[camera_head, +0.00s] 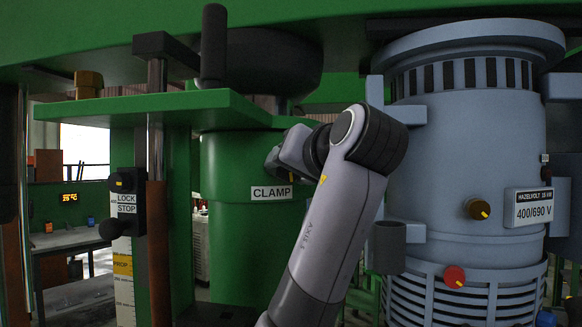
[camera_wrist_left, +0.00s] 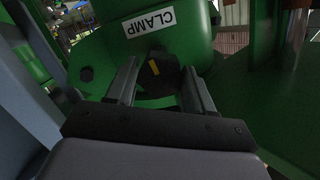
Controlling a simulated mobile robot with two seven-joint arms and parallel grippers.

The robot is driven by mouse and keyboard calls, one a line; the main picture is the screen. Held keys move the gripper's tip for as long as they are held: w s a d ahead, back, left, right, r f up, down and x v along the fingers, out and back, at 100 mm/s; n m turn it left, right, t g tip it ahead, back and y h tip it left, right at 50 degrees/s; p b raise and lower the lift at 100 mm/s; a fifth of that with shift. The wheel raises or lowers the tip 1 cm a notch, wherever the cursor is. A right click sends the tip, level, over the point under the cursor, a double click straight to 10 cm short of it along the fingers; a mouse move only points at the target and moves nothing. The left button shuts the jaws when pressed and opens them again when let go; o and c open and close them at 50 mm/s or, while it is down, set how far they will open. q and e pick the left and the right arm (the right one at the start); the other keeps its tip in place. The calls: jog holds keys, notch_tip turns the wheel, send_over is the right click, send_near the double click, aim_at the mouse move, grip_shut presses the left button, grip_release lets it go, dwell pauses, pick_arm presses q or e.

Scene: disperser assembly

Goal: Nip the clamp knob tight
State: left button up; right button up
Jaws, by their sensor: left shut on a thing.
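The clamp knob (camera_wrist_left: 155,69) is black with a yellow mark. In the left wrist view it sits just below the white CLAMP label (camera_wrist_left: 150,21) on the green housing. My left gripper (camera_wrist_left: 160,79) is shut on the knob, one finger on each side of it. In the head view my left gripper (camera_head: 287,155) is at the green housing, just above the CLAMP label (camera_head: 271,193). The wrist and gripper hide the knob there. My right gripper is in neither view.
The grey motor (camera_head: 465,150) with a yellow-marked knob (camera_head: 478,209) and a red knob (camera_head: 454,276) stands close to the right of my left arm. A green plate (camera_head: 170,108) juts out at the left. The LOCK/STOP lever (camera_head: 125,190) is below it.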

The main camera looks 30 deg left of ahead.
pick_arm(q)
jog(key=shift+m, duration=0.4)
jog(key=o, duration=1)
jog(key=shift+b+v, duration=0.9)
jog(key=shift+v, duration=2.7)
